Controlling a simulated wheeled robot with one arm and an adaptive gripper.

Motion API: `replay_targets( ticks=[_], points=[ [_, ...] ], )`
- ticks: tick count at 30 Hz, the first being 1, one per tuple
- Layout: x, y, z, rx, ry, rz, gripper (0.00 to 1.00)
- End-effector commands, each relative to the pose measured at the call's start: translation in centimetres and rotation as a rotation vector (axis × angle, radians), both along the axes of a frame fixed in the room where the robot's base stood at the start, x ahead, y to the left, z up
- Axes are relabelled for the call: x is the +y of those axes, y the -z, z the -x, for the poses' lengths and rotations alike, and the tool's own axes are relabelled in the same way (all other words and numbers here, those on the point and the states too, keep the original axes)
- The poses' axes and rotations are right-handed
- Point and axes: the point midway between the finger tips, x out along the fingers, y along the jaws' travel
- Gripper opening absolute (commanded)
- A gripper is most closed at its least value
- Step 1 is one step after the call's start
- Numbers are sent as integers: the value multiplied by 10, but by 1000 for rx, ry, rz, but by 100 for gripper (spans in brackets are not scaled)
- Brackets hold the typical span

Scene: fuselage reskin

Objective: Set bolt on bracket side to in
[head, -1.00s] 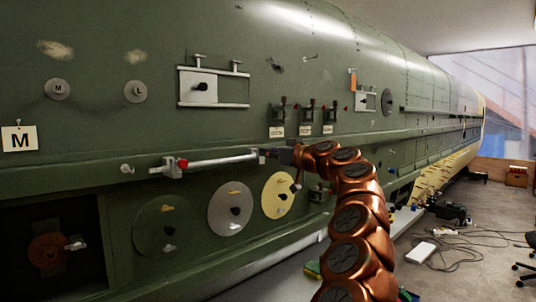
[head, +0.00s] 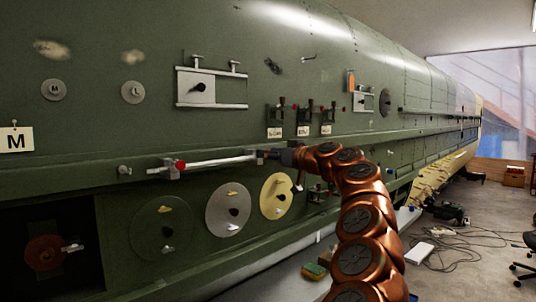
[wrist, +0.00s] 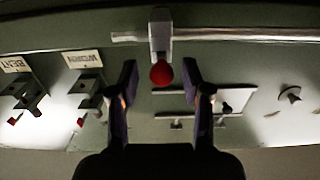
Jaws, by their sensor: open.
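The bolt is a pale rod (head: 215,162) lying along the green fuselage ledge, with a grey block and red knob (head: 180,165) toward its left and a dark bracket end at its right. My gripper (head: 275,153) is at the rod's right end in the head view, its fingers small and partly unclear there. In the wrist view, which is upside down, my open gripper (wrist: 160,78) has one dark finger on each side of the red knob (wrist: 161,73). The knob hangs from a grey block (wrist: 160,35) on the rod (wrist: 240,35). Contact cannot be told.
A latch plate (head: 212,87) is above the rod, and several red-tipped levers with labels (head: 303,115) are to the right. Round discs (head: 228,209) and a dark opening (head: 50,240) are below. Cables (head: 450,258) lie on the floor at right.

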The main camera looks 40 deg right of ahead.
Motion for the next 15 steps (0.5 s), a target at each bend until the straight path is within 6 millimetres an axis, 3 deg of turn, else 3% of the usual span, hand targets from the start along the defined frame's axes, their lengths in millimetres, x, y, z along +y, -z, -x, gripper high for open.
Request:
replay_targets(
  ticks=[15],
  points=[
    [-4,-1,38,-1,-4,2,48]
  ],
)
